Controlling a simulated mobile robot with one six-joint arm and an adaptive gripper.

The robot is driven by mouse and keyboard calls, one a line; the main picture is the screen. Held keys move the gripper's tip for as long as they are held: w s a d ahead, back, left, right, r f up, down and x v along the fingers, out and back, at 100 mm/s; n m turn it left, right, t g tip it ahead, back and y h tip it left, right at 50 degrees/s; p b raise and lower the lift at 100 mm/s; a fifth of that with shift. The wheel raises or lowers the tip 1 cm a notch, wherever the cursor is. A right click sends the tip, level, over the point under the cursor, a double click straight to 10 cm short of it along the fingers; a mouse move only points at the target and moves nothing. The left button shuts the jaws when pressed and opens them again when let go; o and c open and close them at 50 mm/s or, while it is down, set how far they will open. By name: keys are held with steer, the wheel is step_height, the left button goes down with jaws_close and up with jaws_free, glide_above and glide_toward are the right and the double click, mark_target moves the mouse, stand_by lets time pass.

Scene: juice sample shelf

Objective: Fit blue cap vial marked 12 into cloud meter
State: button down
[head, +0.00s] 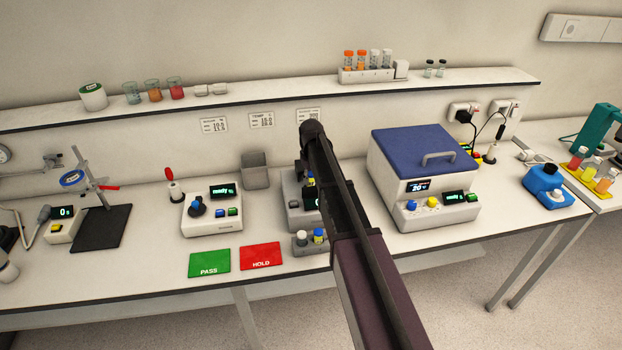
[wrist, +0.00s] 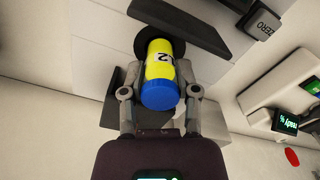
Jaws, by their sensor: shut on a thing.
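The vial (wrist: 159,66) has a yellow body with a blue cap (wrist: 160,95); a "2" shows on its side, the rest of the mark is turned away. My gripper (wrist: 160,88) is shut on it, one finger on each side. The vial's far end meets a round black opening on the cloud meter (wrist: 112,84); I cannot tell how far it is inside. A dark flap (wrist: 182,26) stands beside the opening.
A small grey rack (head: 300,250) with vials stands in front of the meter. Green PASS (head: 209,263) and red HOLD (head: 261,256) mats lie front left. A white meter (head: 212,215) stands left, a blue-lidded box (head: 422,155) right. A grey bin (head: 255,171) stands behind.

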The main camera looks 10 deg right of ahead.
steer(key=shift+f+b, duration=1.65)
stand_by(1.9)
steer(key=shift+s, duration=0.1)
steer(key=c, duration=0.5)
jaws_free()
steer(key=shift+c, duration=0.2)
steer(key=shift+o, duration=1.4)
steer(key=shift+f, duration=0.1)
steer(key=shift+r, duration=0.2)
